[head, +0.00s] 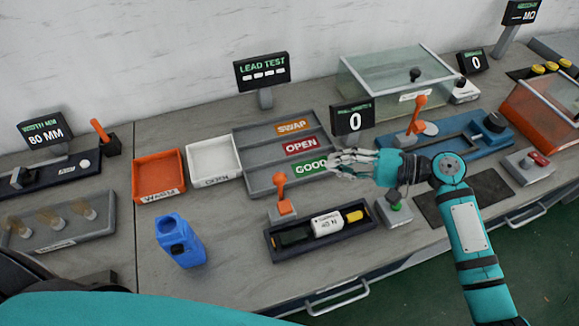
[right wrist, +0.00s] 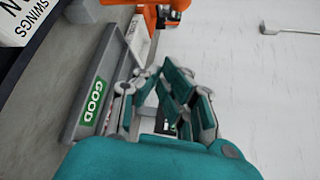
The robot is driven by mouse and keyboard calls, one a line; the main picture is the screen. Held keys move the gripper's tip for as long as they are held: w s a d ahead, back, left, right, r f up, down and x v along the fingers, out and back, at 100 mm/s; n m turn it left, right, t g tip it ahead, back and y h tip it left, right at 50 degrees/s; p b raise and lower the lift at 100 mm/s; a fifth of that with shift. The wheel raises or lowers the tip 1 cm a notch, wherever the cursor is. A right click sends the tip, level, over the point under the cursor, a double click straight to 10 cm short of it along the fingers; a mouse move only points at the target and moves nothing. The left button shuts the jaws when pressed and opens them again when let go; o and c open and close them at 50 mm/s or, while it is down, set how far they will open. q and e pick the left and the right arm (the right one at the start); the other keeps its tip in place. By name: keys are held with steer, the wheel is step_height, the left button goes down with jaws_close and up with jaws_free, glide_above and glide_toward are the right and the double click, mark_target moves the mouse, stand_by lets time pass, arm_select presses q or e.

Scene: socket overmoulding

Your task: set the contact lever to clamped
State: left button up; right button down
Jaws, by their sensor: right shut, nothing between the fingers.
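Several orange levers show in the head view, and none has a label I can read as contact. Another lever (head: 417,115) leans slightly on the blue fixture (head: 470,128), and a third (head: 100,131) tilts at the far left. My right gripper (head: 337,160) is shut and empty, over the sorting tray's right edge by the GOOD label, right of and beyond the near lever. In the right wrist view its fingers (right wrist: 150,78) are together beside the GOOD compartment. My left gripper is out of view.
The black fixture holds a white part (head: 327,223) with a yellow end. A green-button box (head: 397,212) stands right of it, under my right arm. A display reading 0 (head: 353,119) rises behind my gripper. A blue bottle-like object (head: 180,240) stands left on clear bench.

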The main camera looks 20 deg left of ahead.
mark_target(281, 197)
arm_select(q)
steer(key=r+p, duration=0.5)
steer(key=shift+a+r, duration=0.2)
arm_select(e)
steer(key=s+a, duration=0.3)
steer(key=a, duration=0.6)
steer(key=shift+s+a+f, duration=0.2)
steer(key=shift+s+f, duration=0.15)
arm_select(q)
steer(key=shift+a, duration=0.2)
arm_select(e)
steer(key=shift+w, duration=0.1)
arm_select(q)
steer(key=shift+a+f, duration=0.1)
